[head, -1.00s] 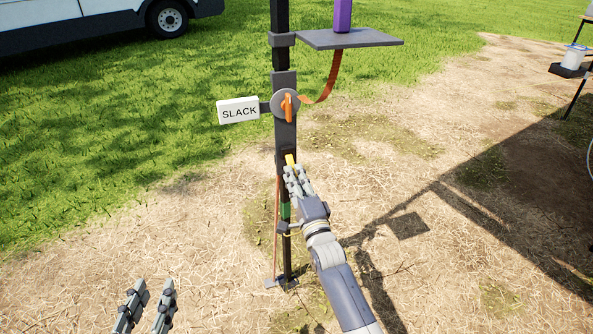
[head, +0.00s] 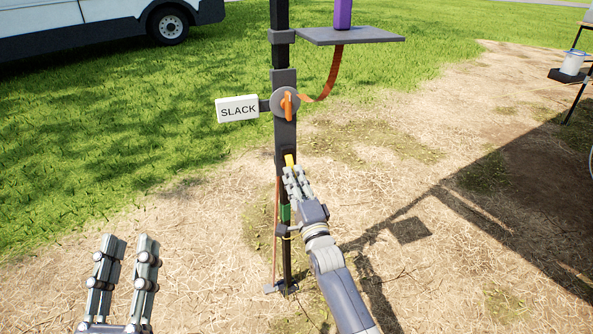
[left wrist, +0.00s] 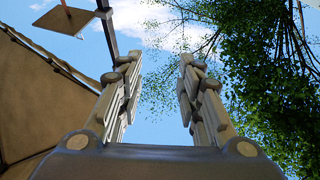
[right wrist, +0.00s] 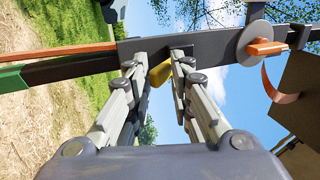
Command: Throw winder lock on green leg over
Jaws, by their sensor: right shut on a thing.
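The black leg (head: 285,152) stands upright and carries a green band (head: 285,212) low down. A yellow lever (head: 290,159), which looks like the winder lock, sits on the leg's dark housing. My right gripper (head: 292,174) is shut on the yellow lever; in the right wrist view the lever (right wrist: 160,72) shows between the fingertips, partly hidden by them. Above it is a grey disc with an orange handle (head: 287,104). My left gripper (head: 130,243) is open and empty at the lower left, its fingers (left wrist: 160,70) apart against the sky.
A white sign reading SLACK (head: 237,108) juts left from the disc. An orange strap (head: 331,78) runs from the disc to a grey shelf (head: 350,37) bearing a purple block (head: 343,14). A white vehicle (head: 85,25) stands behind. Ground between my arms is clear.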

